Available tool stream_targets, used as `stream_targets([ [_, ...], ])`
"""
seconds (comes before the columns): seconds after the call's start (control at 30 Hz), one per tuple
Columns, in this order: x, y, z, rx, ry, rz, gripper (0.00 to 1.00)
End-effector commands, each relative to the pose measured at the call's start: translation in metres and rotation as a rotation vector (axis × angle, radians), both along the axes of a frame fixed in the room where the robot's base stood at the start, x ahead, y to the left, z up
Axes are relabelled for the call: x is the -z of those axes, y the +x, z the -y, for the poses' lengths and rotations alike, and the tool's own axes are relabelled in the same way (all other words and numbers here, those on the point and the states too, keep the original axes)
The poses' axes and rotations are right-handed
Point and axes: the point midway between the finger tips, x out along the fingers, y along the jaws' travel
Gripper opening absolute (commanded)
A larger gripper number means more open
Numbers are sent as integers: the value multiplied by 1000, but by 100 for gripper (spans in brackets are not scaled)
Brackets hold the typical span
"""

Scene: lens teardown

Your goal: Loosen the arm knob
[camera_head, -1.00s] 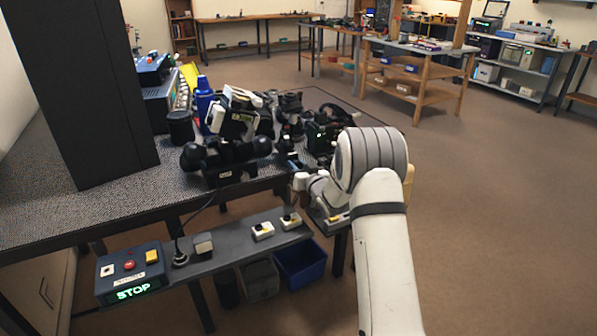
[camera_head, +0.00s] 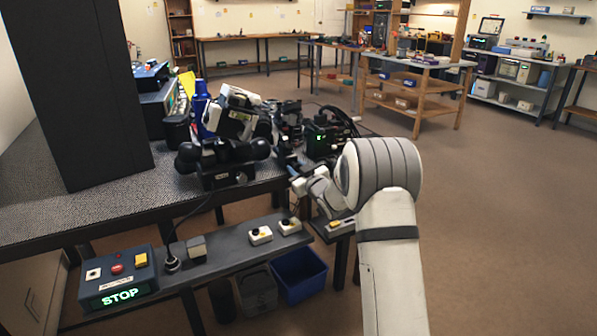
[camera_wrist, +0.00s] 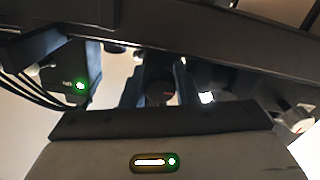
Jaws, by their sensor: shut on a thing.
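My gripper (camera_head: 293,178) is at the front edge of the bench, low beside the dark lens rig. It is small in the head view, and its fingertips are partly hidden by the rig. In the wrist view a dark rounded part, seemingly the arm knob (camera_wrist: 160,90), shows in the middle, just beyond the dark front edge of my gripper's body. My gripper is shut on it. The grip itself is dark and hard to make out. The rig's black block with a green light (camera_wrist: 81,86) stands to the left in the wrist view.
A black binocular-like device (camera_head: 225,162) stands left of my gripper. A lower shelf (camera_head: 225,250) in front carries switch boxes and a control box lit STOP (camera_head: 118,280). A blue bin (camera_head: 300,275) is under it. The floor at right is clear.

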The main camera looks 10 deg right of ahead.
Motion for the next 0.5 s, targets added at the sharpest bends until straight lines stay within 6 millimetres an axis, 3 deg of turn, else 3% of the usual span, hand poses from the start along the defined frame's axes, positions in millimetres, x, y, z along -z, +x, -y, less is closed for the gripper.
stream_targets([
  [0.23, 1, 0, 1, 3, -1, -2, 4],
  [0.27, 1, 0, 1, 2, 0, -1, 28],
  [0.5, 0, 0, 0, 0, 0, -1, 48],
])
